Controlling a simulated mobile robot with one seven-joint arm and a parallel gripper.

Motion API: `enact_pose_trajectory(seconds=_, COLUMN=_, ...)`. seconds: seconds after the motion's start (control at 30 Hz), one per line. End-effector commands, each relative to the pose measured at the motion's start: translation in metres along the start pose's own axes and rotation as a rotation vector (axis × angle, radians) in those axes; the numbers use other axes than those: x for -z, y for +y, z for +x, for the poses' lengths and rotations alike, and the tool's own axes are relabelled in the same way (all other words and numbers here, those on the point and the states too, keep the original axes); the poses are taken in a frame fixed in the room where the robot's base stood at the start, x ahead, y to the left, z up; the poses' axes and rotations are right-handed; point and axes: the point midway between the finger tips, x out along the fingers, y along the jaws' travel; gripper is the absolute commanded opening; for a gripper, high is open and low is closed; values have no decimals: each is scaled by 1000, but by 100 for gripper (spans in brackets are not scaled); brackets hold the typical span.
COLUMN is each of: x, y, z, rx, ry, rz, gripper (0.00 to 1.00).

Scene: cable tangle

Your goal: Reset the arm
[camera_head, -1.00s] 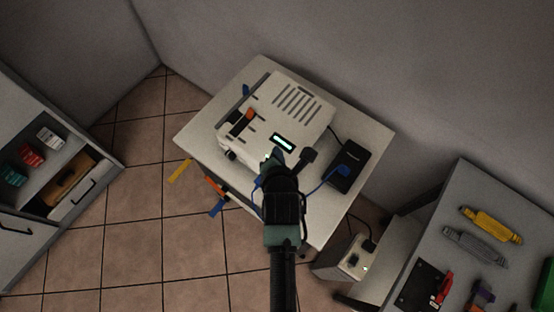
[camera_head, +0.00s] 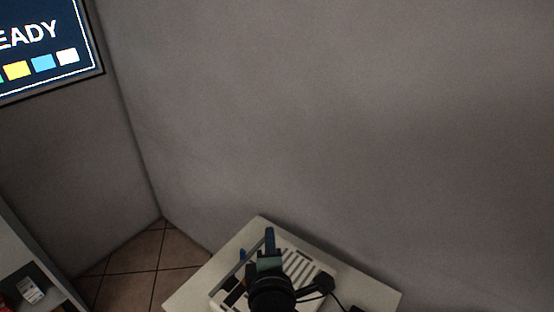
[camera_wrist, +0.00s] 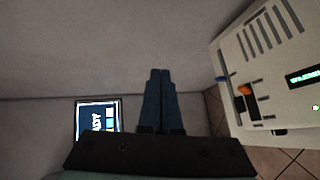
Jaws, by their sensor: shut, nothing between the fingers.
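My gripper (camera_head: 269,238) is in front of the white machine (camera_head: 303,265) in the head view, its fingers pointing up the picture. In the wrist view my gripper (camera_wrist: 159,75) shows two dark blue fingers lying together with nothing between them. The machine (camera_wrist: 262,50) is at the right of the wrist view, apart from the fingers. It has vent slots, an orange part and a lit display that seems to begin "WARMIN". In the head view, my arm hides part of the machine.
The machine stands on a pale table (camera_head: 197,285) by the wall (camera_head: 330,130). A screen (camera_head: 45,48) reading "EADY" hangs at upper left; it also shows in the wrist view (camera_wrist: 97,117). A shelf unit (camera_head: 30,262) is at lower left. Tiled floor (camera_head: 155,265) lies between.

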Motion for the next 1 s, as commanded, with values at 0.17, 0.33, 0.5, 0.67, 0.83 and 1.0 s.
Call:
enact_pose_trajectory(seconds=0.17, x=-12, y=139, z=-30, rx=-297, ry=28, rz=413, gripper=0)
enact_pose_trajectory(seconds=0.33, x=-23, y=253, z=-93, rx=-565, ry=172, rz=797, gripper=0)
enact_pose_trajectory(seconds=0.5, x=-31, y=338, z=-178, rx=-787, ry=421, rz=1130, gripper=0)
enact_pose_trajectory(seconds=0.67, x=-34, y=381, z=-246, rx=-900, ry=655, rz=1332, gripper=0)
enact_pose_trajectory(seconds=0.83, x=-34, y=396, z=-279, rx=-936, ry=786, rz=1423, gripper=0)
enact_pose_trajectory(seconds=1.0, x=-34, y=398, z=-283, rx=-938, ry=805, rz=1437, gripper=0)
